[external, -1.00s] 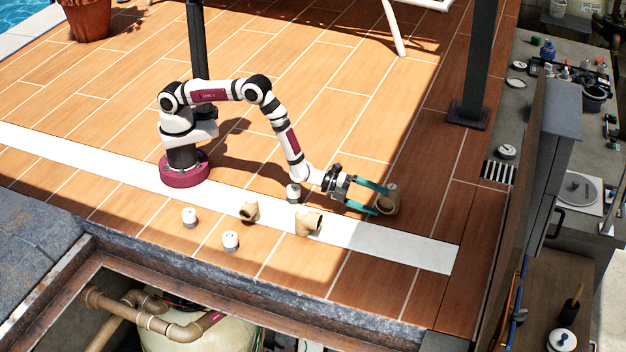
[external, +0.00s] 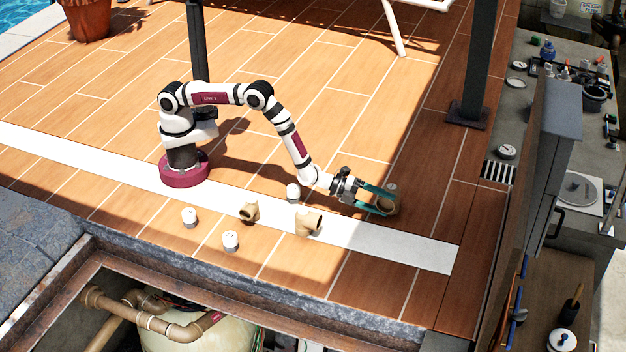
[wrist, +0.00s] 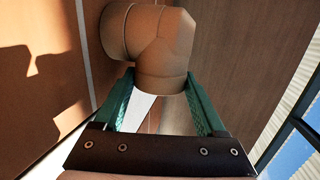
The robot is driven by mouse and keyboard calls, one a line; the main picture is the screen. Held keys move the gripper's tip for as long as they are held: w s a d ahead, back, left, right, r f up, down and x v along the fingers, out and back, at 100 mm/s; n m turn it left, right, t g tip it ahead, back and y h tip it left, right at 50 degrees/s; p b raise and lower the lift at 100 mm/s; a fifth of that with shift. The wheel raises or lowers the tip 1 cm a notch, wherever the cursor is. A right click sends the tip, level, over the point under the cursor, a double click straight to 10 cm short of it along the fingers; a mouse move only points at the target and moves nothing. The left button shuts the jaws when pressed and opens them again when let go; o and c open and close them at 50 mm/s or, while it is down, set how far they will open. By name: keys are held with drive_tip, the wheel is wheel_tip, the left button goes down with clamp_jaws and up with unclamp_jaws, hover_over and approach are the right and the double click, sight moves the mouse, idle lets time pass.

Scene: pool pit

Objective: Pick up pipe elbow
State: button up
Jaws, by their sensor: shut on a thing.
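The tan pipe elbow (external: 388,206) is at the right on the deck, past the end of my arm. In the wrist view the elbow (wrist: 150,48) fills the top middle, its bend clearly visible. My gripper (external: 377,200) has its two teal fingers closed on the elbow's near end, one finger on each side. In the wrist view my gripper (wrist: 160,84) shows both fingertips against the elbow's sides. I cannot tell whether the elbow is clear of the deck.
A larger tan fitting (external: 309,223) and a smaller tan fitting (external: 249,211) lie left of my gripper. An open pit (external: 170,325) is in front; a dark post (external: 478,65) stands behind right.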

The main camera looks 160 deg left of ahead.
wheel_tip(320, 180, up, 4)
drive_tip(key=shift+r, duration=0.1)
drive_tip(key=w+d+r+m+t+h, duration=0.2)
drive_tip(key=w+d+r, duration=0.1)
drive_tip(key=d+r, duration=0.3)
drive_tip(key=w+d+r+m+t+h, duration=0.1)
drive_tip(key=w+d+r, duration=0.25)
drive_tip(key=d, duration=0.45)
drive_tip(key=d+f+m+t+h, duration=0.2)
drive_tip(key=d+m+t+h, duration=0.1)
drive_tip(key=d+m+h, duration=0.75)
drive_tip(key=shift+n+g+h, duration=0.25)
drive_tip(key=shift+g+h, duration=0.05)
drive_tip(key=shift+h, duration=0.55)
drive_tip(key=a+f, duration=0.2)
drive_tip(key=f, duration=0.1)
drive_tip(key=s+a+f, duration=0.1)
drive_tip(key=a+f, duration=0.2)
drive_tip(key=f, duration=0.1)
drive_tip(key=a+f, duration=0.3)
drive_tip(key=shift+s+a+f, duration=0.1)
drive_tip(key=shift+s+f, duration=0.25)
drive_tip(key=shift+f, duration=0.35)
